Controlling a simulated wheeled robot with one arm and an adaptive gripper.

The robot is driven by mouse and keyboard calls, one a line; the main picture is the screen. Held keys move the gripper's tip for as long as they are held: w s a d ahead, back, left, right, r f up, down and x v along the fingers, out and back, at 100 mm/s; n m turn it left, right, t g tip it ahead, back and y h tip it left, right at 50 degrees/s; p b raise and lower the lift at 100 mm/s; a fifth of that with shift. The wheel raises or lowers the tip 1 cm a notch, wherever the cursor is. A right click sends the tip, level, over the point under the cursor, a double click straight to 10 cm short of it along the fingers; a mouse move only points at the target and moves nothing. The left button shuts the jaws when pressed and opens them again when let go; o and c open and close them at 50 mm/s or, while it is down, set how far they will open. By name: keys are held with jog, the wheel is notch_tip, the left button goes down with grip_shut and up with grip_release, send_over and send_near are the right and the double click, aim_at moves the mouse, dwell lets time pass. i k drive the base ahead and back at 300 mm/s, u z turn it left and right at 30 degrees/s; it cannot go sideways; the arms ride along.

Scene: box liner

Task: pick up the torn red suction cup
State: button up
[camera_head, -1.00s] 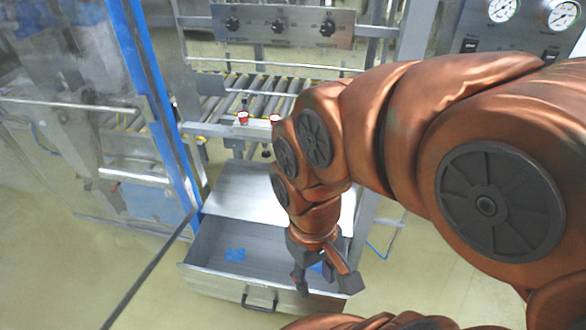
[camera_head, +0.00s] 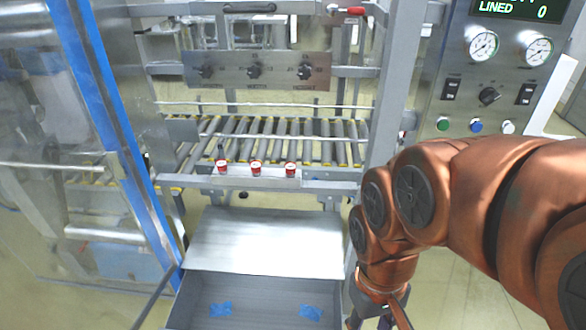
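Several small red things with pale tops stand on the metal ledge in front of the roller conveyor: a left one (camera_head: 222,167), a middle one (camera_head: 256,168) and a right one (camera_head: 290,170). They look like the red suction cups, but they are too small to tell which is torn. A dark upright piece rises at the left one. My gripper (camera_head: 378,318) is at the bottom edge, right of the open drawer, below and well apart from the red things. Its fingers look spread and empty, with the tips partly cut off.
An open metal drawer (camera_head: 262,292) holds two blue patches (camera_head: 221,309). A sloped metal plate (camera_head: 265,243) lies behind it. Blue-edged clear guarding (camera_head: 120,130) stands left. A steel post (camera_head: 395,110) and the gauge panel (camera_head: 510,70) stand right. Rollers (camera_head: 270,140) lie behind the ledge.

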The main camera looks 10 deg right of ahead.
aim_at(291, 167)
jog(key=k, duration=1.3)
jog(key=u, duration=0.65)
jog(key=i, duration=0.5)
jog(key=u, duration=0.75)
jog(key=i, duration=1.35)
jog(key=z, duration=1.1)
jog(key=i, duration=0.3)
jog(key=z, duration=0.4)
